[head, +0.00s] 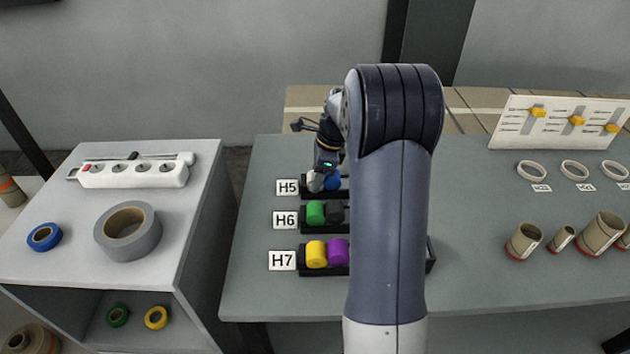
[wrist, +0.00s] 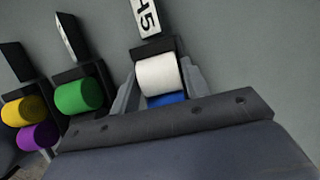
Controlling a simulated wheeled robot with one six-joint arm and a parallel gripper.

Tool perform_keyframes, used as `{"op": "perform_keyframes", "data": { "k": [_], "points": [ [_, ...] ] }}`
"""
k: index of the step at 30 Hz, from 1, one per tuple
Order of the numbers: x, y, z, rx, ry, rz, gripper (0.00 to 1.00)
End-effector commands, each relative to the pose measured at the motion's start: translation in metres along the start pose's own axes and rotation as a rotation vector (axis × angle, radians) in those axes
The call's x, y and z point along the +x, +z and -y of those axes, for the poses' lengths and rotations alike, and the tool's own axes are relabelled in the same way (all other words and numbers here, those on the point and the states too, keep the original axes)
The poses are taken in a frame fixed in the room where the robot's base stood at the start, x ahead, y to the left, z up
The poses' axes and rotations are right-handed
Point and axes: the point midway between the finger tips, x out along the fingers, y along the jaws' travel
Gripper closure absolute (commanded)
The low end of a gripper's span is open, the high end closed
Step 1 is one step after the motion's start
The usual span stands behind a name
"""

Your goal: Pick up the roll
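A white roll (wrist: 157,75) sits in the black holder (wrist: 152,48) marked H5. A blue roll (wrist: 167,99) lies right beside it, partly hidden by my gripper's body. In the head view, the white roll (head: 312,182) and the blue roll (head: 333,181) show only in part behind my gripper and arm. My gripper (wrist: 160,82) is down at the H5 holder, its fingers apart with one on each side of the white roll. The fingers look very close to the roll's ends; firm contact cannot be made out. The roll appears still seated in the holder.
Holder H7 (head: 310,272) bears a yellow roll (head: 316,254) and a purple roll (head: 338,252). Cardboard tubes (head: 523,241) stand at the right. A side table (head: 75,205) bears tape and a power strip.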

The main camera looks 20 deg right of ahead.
Motion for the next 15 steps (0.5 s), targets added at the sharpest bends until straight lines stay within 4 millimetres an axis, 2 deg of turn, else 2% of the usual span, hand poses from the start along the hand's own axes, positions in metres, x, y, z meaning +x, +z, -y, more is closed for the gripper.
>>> {"op": "perform_keyframes", "data": {
  "k": [1,10,15],
  "points": [
    [-0.0002,0.0000,0.0000,0.000,0.000,0.000,0.60],
    [-0.0003,0.0000,0.0000,0.000,0.000,0.000,0.84],
    [-0.0004,0.0000,0.0000,0.000,0.000,0.000,0.84]
  ]
}}
